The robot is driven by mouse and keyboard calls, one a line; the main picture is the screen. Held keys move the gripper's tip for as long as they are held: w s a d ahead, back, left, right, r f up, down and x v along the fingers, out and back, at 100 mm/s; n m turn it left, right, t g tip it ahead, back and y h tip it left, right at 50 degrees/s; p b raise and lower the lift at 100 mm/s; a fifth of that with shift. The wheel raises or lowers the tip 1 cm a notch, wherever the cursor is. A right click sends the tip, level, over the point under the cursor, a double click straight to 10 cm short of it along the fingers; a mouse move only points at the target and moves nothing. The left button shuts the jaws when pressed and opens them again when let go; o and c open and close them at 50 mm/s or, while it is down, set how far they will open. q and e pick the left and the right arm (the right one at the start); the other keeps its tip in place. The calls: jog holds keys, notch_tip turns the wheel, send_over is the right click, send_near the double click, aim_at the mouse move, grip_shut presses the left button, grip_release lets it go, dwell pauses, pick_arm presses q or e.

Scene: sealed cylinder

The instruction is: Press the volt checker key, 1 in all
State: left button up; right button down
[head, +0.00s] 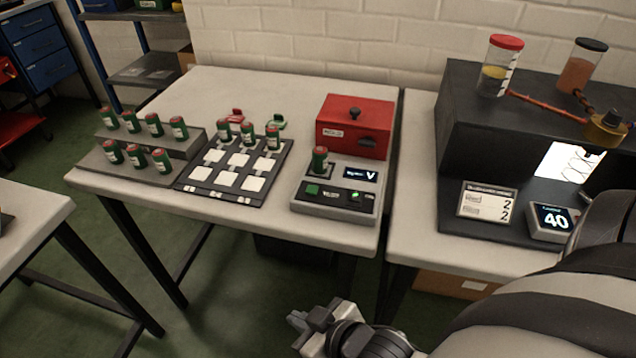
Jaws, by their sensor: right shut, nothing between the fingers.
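The volt checker (336,208) is a light grey box with a dark front panel near the table's right front edge. A green cell with a red top (320,160) stands upright on the checker. My right gripper (298,321) is shut and empty at the bottom of the head view, in front of the table and apart from the checker. My left gripper is not in view.
A red box (355,126) with a black knob stands behind the checker. A dark tray (195,187) with white squares holds several cells, and a grey stepped rack (125,165) holds more. A black bench unit (455,125) with a 40 display stands right.

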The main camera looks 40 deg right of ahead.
jog(key=w+d+r+n+y, duration=0.1)
jog(key=w+d+r+n, duration=0.1)
jog(key=w+r+n, duration=0.4)
jog(key=w+d+r+n+y, duration=0.1)
jog(key=w+d+r+n, duration=0.2)
jog(key=w+n, duration=0.4)
jog(key=w+d+r+n+g+h, duration=0.1)
jog(key=w+d+r+n, duration=0.3)
jog(key=d+r+n, duration=0.6)
notch_tip(320, 180, up, 3)
jog(key=n+h, duration=0.1)
jog(key=n, duration=0.3)
jog(key=shift+d+r+n+g, duration=0.2)
jog(key=shift+n+g, duration=0.1)
jog(key=shift+w, duration=0.15)
